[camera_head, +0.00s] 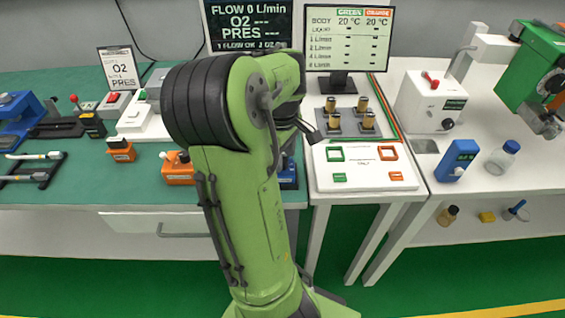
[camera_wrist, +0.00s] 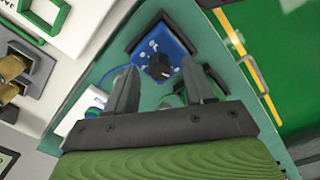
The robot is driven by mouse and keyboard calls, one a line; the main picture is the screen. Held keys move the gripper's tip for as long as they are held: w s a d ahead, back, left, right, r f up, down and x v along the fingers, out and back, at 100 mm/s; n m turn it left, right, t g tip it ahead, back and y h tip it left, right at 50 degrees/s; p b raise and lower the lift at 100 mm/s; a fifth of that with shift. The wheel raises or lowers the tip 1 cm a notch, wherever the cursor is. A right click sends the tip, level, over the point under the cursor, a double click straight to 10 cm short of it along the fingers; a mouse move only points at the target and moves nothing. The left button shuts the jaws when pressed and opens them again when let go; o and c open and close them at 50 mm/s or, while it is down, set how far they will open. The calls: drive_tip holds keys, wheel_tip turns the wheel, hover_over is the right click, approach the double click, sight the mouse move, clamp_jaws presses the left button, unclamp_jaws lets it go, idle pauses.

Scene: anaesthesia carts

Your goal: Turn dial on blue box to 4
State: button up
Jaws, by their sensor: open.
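The blue box (camera_wrist: 176,42) stands on the green table top in the wrist view, with a round black dial (camera_wrist: 160,66) and small white marks on its face. The marks are too small to read the dial's setting. In the head view a sliver of a blue box (camera_head: 289,174) shows at the table's right edge, mostly hidden by my arm. My gripper (camera_wrist: 160,73) is open and empty in the wrist view. Its two fingers point at the box, one to each side of the dial in the picture. Whether they touch the dial cannot be told.
An orange box (camera_head: 179,170) stands left of my arm. A white panel (camera_head: 362,181) with green and orange squares lies on the white table to the right. Another blue device (camera_head: 457,160) and a jar (camera_head: 502,158) stand further right. A white device (camera_wrist: 88,107) lies near the box.

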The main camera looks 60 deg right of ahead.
drive_tip(key=shift+f, duration=0.55)
clamp_jaws()
